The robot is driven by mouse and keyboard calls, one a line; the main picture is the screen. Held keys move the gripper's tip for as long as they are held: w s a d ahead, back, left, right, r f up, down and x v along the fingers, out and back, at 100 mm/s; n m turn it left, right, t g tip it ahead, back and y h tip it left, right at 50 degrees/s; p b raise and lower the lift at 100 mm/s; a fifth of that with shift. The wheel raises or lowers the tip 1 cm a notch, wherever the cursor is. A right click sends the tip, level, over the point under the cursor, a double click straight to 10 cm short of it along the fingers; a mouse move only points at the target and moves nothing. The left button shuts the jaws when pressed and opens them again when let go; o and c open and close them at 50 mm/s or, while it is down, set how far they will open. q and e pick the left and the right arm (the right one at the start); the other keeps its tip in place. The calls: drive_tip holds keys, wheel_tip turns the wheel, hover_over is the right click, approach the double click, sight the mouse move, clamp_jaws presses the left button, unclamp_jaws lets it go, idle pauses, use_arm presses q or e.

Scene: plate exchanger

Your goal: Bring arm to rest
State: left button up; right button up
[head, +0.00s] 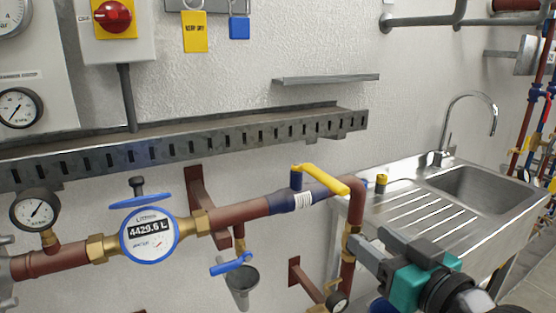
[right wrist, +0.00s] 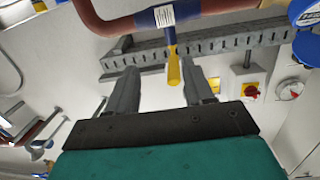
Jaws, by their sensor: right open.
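My right gripper (head: 368,238) comes in from the lower right in the head view, with grey fingers and a teal and black body. It is in front of the pipework, close to the brown pipe's downward run and the front left of the sink. In the right wrist view its two fingers (right wrist: 162,75) are spread apart with nothing held between them. The yellow valve lever (head: 320,178) lies above the gripper in the head view. In the right wrist view the lever (right wrist: 173,68) appears in the gap beyond the fingers, seemingly apart from them. My left gripper is not in view.
A brown pipe (head: 250,211) carries a blue-rimmed water meter (head: 149,234) and a pressure gauge (head: 35,210). A perforated cable tray (head: 200,143) runs along the wall above. A steel sink (head: 480,190) with a tap (head: 470,105) stands at right.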

wheel_tip(320, 180, down, 14)
drive_tip(key=r+m+g+h, duration=0.1)
drive_tip(key=g+h, duration=0.1)
drive_tip(key=s+f+g, duration=0.1)
drive_tip(key=s+f, duration=0.5)
drive_tip(key=f, duration=0.4)
drive_tip(key=s+f+g+h, duration=0.1)
drive_tip(key=s+f+g, duration=0.1)
drive_tip(key=s+f, duration=0.5)
wheel_tip(320, 180, down, 3)
drive_tip(key=shift+a+f+h, duration=0.15)
drive_tip(key=shift+a+h, duration=0.05)
drive_tip(key=shift+h, duration=0.1)
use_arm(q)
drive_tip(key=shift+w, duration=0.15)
use_arm(e)
drive_tip(key=shift+w+a, duration=0.1)
